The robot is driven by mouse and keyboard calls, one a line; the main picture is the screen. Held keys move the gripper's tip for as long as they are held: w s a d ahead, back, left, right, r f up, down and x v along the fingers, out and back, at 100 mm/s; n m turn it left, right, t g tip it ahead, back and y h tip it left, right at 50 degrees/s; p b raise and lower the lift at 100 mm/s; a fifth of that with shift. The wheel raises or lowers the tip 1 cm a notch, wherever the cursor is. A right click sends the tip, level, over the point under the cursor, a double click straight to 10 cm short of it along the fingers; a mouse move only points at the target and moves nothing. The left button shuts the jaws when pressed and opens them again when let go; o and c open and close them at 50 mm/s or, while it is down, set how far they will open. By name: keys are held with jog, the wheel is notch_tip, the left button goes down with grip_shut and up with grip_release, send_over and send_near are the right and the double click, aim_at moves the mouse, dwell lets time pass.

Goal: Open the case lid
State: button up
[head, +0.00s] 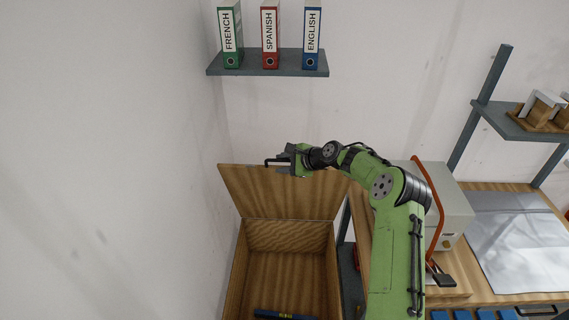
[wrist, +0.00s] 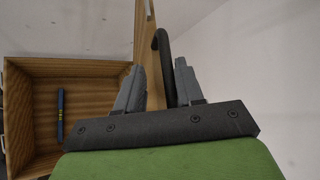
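The wooden case (head: 285,237) stands at the lower middle of the head view, and its inside is visible. Its lid (head: 270,202) is raised and stands steeply at the back of the case. A black handle (head: 268,161) is on the lid near its top edge. My gripper (head: 284,161) is at that handle. In the wrist view, the handle (wrist: 160,48) passes between the two grey fingers of my gripper (wrist: 159,66), which are apart with gaps visible beside it. The lid shows edge-on (wrist: 142,35) behind the left finger.
A blue bar-shaped object (wrist: 60,115) lies inside the case. A wall shelf (head: 270,63) with three binders is above. A grey-white machine (head: 452,205) and a wooden workbench (head: 495,188) are at the right. The white wall is close on the left.

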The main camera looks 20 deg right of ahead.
jog(key=b+v, duration=0.1)
jog(key=v, duration=1.4)
jog(key=shift+s+d+r+b, duration=0.2)
jog(key=shift+b, duration=0.1)
jog(key=shift+o, duration=0.2)
